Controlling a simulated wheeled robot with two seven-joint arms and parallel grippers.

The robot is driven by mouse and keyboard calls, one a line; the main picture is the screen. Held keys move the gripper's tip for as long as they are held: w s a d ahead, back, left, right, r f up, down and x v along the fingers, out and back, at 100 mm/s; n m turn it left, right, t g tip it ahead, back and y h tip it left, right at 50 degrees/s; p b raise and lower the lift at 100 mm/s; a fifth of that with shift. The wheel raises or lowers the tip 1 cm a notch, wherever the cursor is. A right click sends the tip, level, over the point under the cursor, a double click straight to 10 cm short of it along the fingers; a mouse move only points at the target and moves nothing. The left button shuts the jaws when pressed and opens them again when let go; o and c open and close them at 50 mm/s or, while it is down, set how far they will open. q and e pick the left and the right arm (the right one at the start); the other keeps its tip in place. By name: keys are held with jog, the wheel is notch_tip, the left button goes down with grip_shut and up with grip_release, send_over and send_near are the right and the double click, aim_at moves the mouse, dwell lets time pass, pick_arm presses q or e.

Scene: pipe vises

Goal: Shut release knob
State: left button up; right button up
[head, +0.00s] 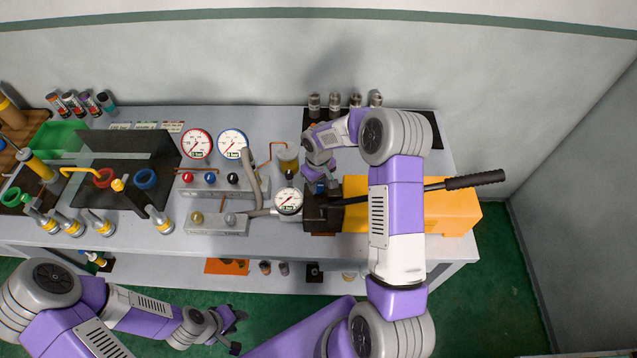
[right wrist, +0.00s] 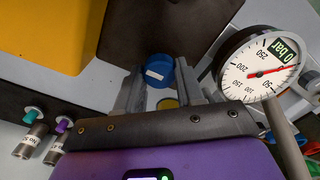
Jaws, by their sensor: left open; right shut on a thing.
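A blue round knob (right wrist: 160,72) with a white label sits by the dark block of the pump in the right wrist view; I take it to be the release knob. The fingers of my right gripper (right wrist: 163,92) stand on both sides of it and are shut on it. In the head view my right gripper (head: 320,183) is beside the black pump block (head: 322,214), and the knob is mostly hidden there. The pump body (head: 452,208) is orange with a black-gripped lever. My left gripper (head: 236,332) is open and empty, low in front of the bench.
A round gauge (head: 288,201) stands left of the pump block; its display shows 0 bar in the right wrist view (right wrist: 257,70). A valve manifold (head: 222,187) and hose lie further left. Several metal fittings (head: 335,102) stand behind my right arm.

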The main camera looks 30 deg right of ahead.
jog(key=shift+f+m+b, duration=0.1)
jog(key=shift+m+b, duration=1)
jog(key=shift+m, duration=0.1)
jog(key=shift+m+b, duration=0.6)
jog(key=shift+m, duration=0.4)
jog(key=m+b, duration=0.1)
jog(key=m, duration=0.3)
jog(key=shift+b, duration=0.35)
jog(key=m, duration=0.5)
jog(key=shift+a, duration=0.1)
jog(key=shift+m+p, duration=0.3)
jog(key=shift+m, duration=1.9)
